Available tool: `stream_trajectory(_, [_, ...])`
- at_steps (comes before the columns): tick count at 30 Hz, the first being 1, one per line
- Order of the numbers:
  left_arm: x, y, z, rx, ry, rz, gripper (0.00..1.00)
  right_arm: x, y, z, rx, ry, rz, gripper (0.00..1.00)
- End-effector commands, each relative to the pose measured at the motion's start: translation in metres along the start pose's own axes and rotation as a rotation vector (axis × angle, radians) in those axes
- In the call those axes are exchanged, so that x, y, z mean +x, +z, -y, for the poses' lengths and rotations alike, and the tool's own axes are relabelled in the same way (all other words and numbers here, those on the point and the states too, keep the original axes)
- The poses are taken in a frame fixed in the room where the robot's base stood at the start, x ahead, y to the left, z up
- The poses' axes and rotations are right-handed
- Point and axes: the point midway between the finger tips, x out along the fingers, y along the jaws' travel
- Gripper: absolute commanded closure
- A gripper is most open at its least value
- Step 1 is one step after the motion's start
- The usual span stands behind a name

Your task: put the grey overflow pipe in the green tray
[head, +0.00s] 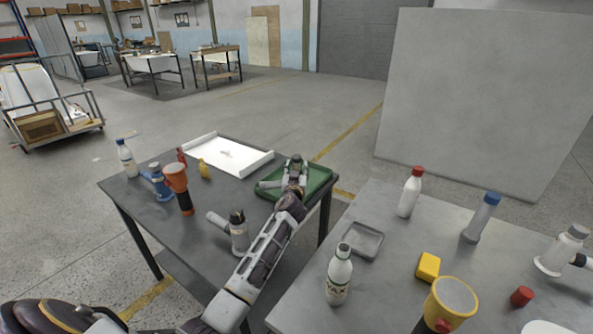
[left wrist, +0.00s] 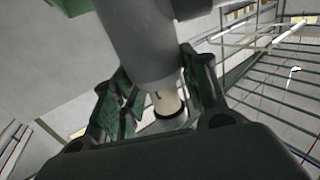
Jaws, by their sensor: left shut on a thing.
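My left gripper (head: 294,178) reaches over the green tray (head: 318,186) at the right end of the left table. It is shut on a grey pipe (head: 269,184), whose short side arm points left and whose dark end shows above the fingers. In the left wrist view the wide grey body of the pipe (left wrist: 143,45) sits between the green-padded fingers (left wrist: 160,103). The arm and gripper hide part of the tray, so I cannot tell whether the pipe touches its floor. My right gripper is not in view.
A similar grey fitting with a dark cap (head: 239,235) stands on the left table beside my arm. A white tray (head: 228,155), bottles and an orange torch (head: 178,187) stand farther left. The right table holds bottles, a grey tray (head: 362,241) and a yellow block (head: 428,266).

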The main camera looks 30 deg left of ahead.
Motion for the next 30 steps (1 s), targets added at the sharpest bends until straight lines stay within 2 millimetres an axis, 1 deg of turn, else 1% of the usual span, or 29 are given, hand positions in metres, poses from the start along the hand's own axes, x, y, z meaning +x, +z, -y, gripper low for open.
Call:
stream_trajectory(8, [0.0, 0.001, 0.0, -0.001, 0.0, -0.001, 0.97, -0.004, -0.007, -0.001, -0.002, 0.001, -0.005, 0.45])
stream_trajectory(9, [0.0, 0.002, 0.0, -0.001, 0.0, 0.0, 0.55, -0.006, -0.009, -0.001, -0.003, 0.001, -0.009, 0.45])
stream_trajectory(14, [0.0, 0.001, 0.0, 0.0, 0.0, 0.0, 0.34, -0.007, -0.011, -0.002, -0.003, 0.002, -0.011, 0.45])
stream_trajectory(22, [0.0, 0.001, 0.0, 0.0, 0.0, 0.0, 0.34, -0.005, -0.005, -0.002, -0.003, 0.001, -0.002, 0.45])
stream_trajectory(30, [0.0, 0.001, 0.0, 0.0, 0.0, 0.0, 0.34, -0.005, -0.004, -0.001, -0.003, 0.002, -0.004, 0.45])
